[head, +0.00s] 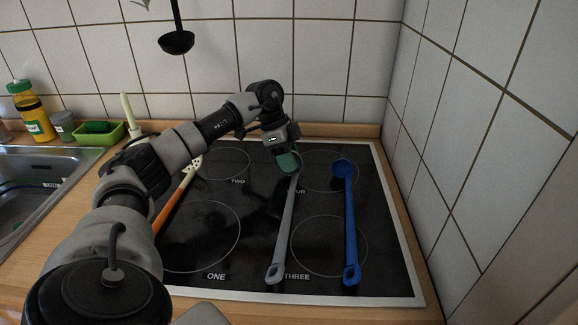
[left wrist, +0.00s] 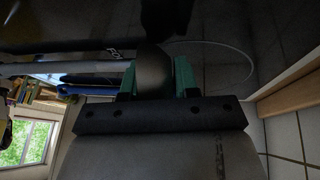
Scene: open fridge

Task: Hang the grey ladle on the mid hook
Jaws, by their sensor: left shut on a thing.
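The grey ladle (head: 283,222) lies on the black cooktop, its handle end toward me. My left gripper (head: 288,162) is at its far end, reaching down from above with green fingertips. In the left wrist view the green fingers (left wrist: 156,78) are shut on the ladle's dark rounded bowl (left wrist: 152,68), and the grey handle (left wrist: 60,68) runs off to the left. The hooks are out of view. A black ladle (head: 176,42) hangs in front of the tiled wall, its upper end cut off. My right gripper is not in view.
A blue ladle (head: 350,222) lies on the cooktop (head: 265,290) to the right. An orange-handled slotted spatula (head: 188,177) lies to the left, partly behind my arm. A sink (head: 40,185), bottle (head: 32,112) and green tray (head: 98,134) are at the left. A tiled wall closes the right side.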

